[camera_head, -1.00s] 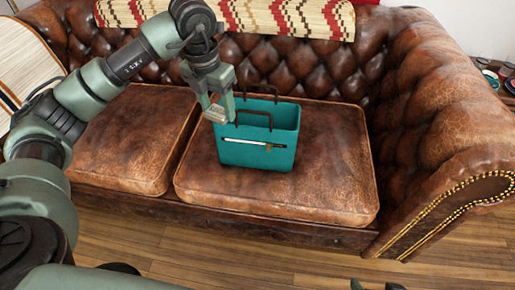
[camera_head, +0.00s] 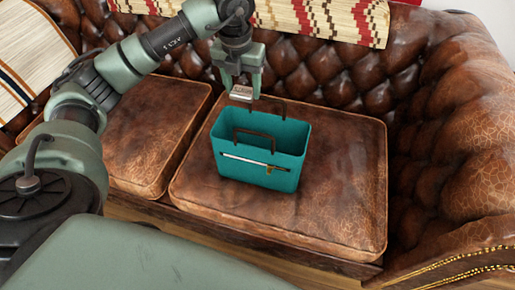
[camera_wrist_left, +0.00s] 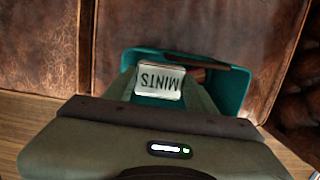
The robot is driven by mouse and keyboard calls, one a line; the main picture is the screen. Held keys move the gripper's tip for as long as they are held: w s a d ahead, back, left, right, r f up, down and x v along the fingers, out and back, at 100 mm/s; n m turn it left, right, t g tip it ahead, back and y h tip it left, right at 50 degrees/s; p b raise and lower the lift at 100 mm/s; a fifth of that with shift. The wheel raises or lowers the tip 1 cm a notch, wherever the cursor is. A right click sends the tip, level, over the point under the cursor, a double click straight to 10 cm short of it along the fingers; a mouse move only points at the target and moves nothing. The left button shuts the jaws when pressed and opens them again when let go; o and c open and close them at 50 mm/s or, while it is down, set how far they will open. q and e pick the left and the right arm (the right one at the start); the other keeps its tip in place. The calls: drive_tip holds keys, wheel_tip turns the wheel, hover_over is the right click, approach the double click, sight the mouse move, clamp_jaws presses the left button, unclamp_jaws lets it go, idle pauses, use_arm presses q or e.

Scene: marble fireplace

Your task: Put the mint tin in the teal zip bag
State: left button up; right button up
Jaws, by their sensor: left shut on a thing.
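The teal zip bag (camera_head: 232,181) stands upright and open-topped on the right seat cushion of the sofa, with dark handles and a zip on its front. My left gripper (camera_head: 241,95) is shut on the mint tin (camera_head: 242,92), a small pale box. It holds the tin above the bag's back left part, near the back handle. In the left wrist view the mint tin (camera_wrist_left: 160,81) shows its "MINTS" label between the fingers, with the teal bag (camera_wrist_left: 235,88) below and around it. My right gripper is not in view.
The brown leather sofa has a free seat cushion (camera_head: 340,190) around the bag. A patterned woven pillow (camera_head: 330,18) lies along the backrest. A striped pillow (camera_head: 30,70) is at the left. The right armrest (camera_head: 455,130) bounds the seat.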

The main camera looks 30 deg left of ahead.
use_arm(q)
drive_tip(key=f, duration=0.4)
drive_tip(key=f+b, duration=0.1)
drive_tip(key=f, duration=0.3)
drive_tip(key=f+b, duration=0.1)
drive_tip(key=f, duration=0.3)
drive_tip(key=shift+s, duration=0.3)
wheel_tip(320, 180, down, 10)
drive_tip(key=shift+r+b, duration=0.2)
drive_tip(key=shift+b, duration=0.9)
wheel_tip(320, 180, down, 4)
drive_tip(key=shift+b, duration=0.5)
drive_tip(key=shift+f, duration=0.1)
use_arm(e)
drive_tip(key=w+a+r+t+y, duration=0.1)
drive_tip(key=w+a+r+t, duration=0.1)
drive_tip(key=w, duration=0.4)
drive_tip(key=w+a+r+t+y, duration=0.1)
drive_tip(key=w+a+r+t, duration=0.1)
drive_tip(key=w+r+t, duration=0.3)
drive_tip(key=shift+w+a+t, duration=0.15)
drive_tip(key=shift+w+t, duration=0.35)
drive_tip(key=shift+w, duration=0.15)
